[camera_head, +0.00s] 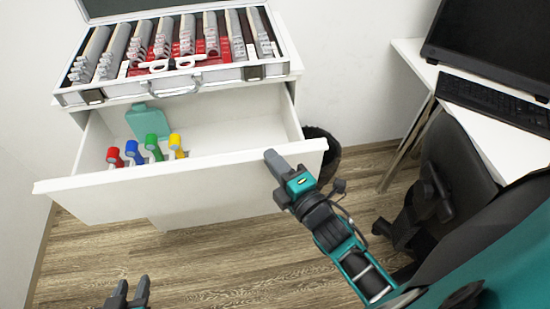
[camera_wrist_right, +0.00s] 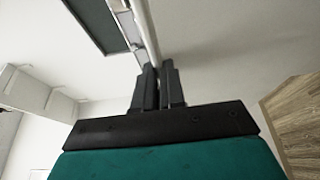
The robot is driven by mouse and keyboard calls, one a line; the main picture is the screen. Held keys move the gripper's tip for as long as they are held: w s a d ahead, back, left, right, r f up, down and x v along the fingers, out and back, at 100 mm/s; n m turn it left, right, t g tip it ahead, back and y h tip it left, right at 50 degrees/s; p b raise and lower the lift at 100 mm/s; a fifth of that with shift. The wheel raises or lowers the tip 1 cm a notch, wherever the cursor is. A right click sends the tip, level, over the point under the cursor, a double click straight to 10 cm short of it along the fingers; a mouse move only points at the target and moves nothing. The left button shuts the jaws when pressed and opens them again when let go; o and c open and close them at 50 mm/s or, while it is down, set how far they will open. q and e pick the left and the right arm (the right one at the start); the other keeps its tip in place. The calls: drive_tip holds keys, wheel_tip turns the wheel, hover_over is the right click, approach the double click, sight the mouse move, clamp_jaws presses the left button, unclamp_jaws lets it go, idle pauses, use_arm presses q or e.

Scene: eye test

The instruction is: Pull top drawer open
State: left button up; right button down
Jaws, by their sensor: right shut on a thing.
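The white top drawer (camera_head: 236,158) is pulled well out of its white cabinet, under the open case. Inside stand several small bottles with red, blue, green and yellow caps (camera_head: 154,148) and a teal flat bottle (camera_head: 146,120). My right gripper (camera_head: 272,158) is at the right end of the drawer's front panel, shut on its top edge. The right wrist view shows the fingers (camera_wrist_right: 158,85) closed around the thin white edge (camera_wrist_right: 146,35). My left gripper (camera_head: 131,288) is low at the bottom left, in front of the drawer, empty, its fingers apart.
A silver case (camera_head: 182,88) of trial lenses stands open on the cabinet top. A dark bin (camera_head: 322,150) is behind the drawer's right end. A white desk (camera_head: 480,125) with keyboard (camera_head: 492,103) and monitor, and a dark chair (camera_head: 455,165), are at right. The wooden floor (camera_head: 215,260) before the drawer is clear.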

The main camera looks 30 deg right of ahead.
use_arm(q)
drive_tip(key=shift+s, duration=0.15)
use_arm(e)
drive_tip(key=shift+s, duration=0.2)
use_arm(q)
drive_tip(key=shift+w+r, duration=0.2)
drive_tip(key=shift+w, duration=0.05)
use_arm(e)
drive_tip(key=c, duration=1.2)
unclamp_jaws()
use_arm(q)
drive_tip(key=shift+s, duration=0.15)
